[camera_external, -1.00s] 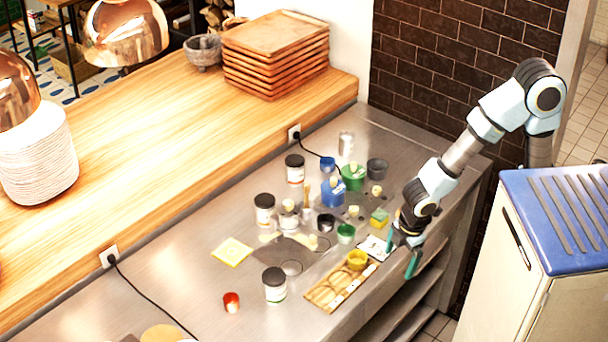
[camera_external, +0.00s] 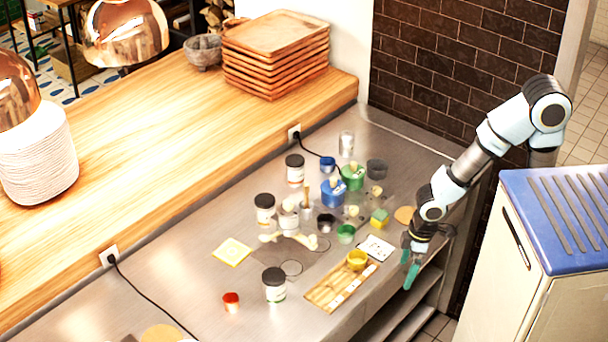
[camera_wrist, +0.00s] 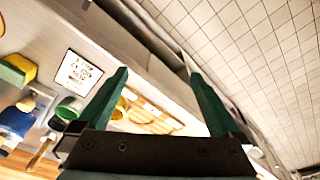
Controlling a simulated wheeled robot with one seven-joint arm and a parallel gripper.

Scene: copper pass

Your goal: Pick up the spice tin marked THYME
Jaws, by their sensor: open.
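Three white jars with black lids stand on the steel counter: one at the back (camera_external: 295,172), one in the middle (camera_external: 264,212), one near the front (camera_external: 275,290). Their labels are too small to read, so I cannot tell which is THYME. A plain silver tin (camera_external: 346,144) stands further back. My gripper (camera_external: 408,280) is open and empty at the counter's right front edge, well to the right of the jars. In the wrist view, its two teal fingers (camera_wrist: 157,73) are spread with nothing between them. No black-lidded jar shows clearly there.
Blue (camera_external: 333,195) and green (camera_external: 352,179) containers and small cups crowd the mid-counter. A wooden board (camera_external: 330,290), yellow cup (camera_external: 357,260) and printed card (camera_external: 376,247) lie near my gripper. A blue-topped cabinet (camera_external: 565,215) stands right.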

